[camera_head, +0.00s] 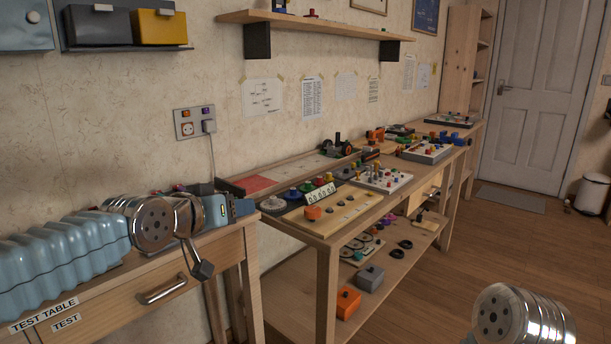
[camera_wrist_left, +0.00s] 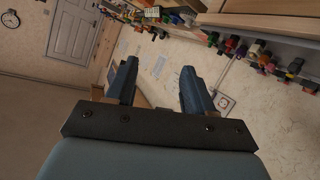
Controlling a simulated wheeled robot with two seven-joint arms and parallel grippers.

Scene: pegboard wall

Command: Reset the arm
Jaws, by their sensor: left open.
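My left arm comes in from the left in the head view, over the wooden test table (camera_head: 110,302). My left gripper (camera_head: 242,208) is near the far right end of that table, close to the wall. In the left wrist view my left gripper (camera_wrist_left: 158,66) has its two blue fingers apart with nothing between them. Part of my right arm (camera_head: 520,318) shows at the bottom right of the head view. My right gripper is out of the picture.
A workbench (camera_head: 325,240) with knobs, boards and small parts stands right of the test table. An orange box (camera_head: 348,301) and a grey box (camera_head: 369,278) are on its lower shelf. A wall shelf (camera_head: 315,24) hangs above. Open floor (camera_head: 510,235) lies before the door (camera_head: 541,95).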

